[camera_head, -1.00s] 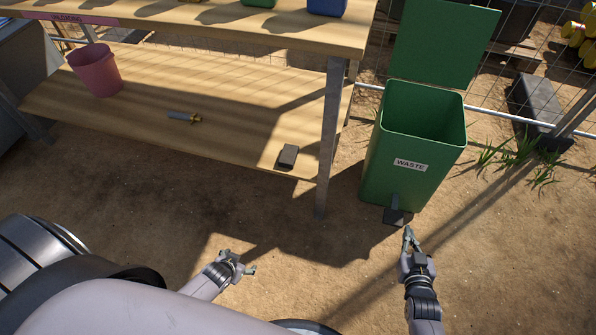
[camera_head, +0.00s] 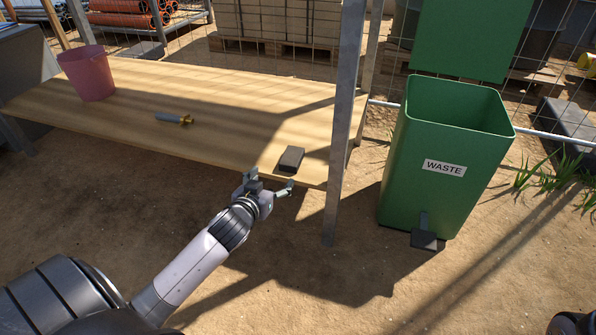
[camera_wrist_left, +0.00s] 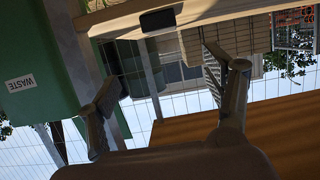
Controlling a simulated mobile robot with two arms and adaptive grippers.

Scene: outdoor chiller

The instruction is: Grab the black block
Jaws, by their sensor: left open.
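My left gripper (camera_head: 271,181) is open and empty, just in front of the shelf edge and a little nearer to me than the block. A gap shows between gripper and block. In the left wrist view, which is upside down, the open left fingers (camera_wrist_left: 172,88) frame the picture, and a dark block (camera_wrist_left: 160,19) shows at the top, beyond them.
A pink bucket (camera_head: 90,74) and a grey tool with a yellow end (camera_head: 174,118) are on the shelf, left of the block. The metal leg (camera_head: 344,130) stands right of the block. The green waste bin (camera_head: 445,165) stands open farther right.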

